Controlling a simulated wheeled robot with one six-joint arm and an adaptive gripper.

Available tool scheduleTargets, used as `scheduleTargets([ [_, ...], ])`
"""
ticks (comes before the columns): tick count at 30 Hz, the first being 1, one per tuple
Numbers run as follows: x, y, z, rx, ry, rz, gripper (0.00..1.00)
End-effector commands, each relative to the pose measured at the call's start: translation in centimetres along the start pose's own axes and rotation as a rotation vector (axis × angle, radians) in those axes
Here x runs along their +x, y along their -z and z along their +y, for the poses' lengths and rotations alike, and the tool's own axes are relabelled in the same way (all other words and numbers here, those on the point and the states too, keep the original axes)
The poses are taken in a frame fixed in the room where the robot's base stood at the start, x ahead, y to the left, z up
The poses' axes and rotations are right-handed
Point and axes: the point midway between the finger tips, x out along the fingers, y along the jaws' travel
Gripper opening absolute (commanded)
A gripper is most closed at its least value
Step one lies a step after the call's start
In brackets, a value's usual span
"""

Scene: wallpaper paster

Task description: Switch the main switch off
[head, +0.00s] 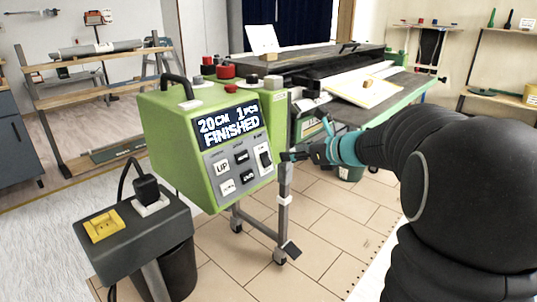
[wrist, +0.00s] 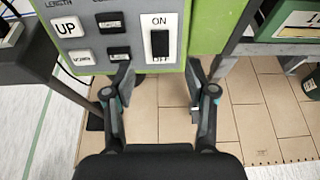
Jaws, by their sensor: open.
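The main switch is a black rocker (wrist: 160,43) on a white plate marked ON at the top and OFF at the bottom. In the head view the same switch (head: 265,157) sits at the right of the grey button panel on the green machine (head: 165,133). The machine's display (head: 230,123) reads "20CM 1PCS FINISHED". My gripper (wrist: 158,88) is open and empty. Its fingertips are just below the switch plate, one to each side. In the head view my gripper (head: 293,156) is close to the panel's right side. Whether it touches the panel cannot be told.
Buttons marked UP (wrist: 67,27) and others lie left of the switch. A stand with a yellow socket (head: 104,226) and a black plug (head: 147,188) is at the lower left. A pasting table (head: 410,88) stands behind. Open floor (head: 330,225) lies below.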

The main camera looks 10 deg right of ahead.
Motion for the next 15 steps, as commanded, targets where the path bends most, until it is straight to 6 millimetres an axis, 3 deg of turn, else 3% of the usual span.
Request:
scheduleTargets([
  [9,6.1,0.0,0.1,-0.002,-0.003,0.001,0.56],
  [15,8.8,0.0,0.1,-0.002,-0.002,0.001,0.56],
])
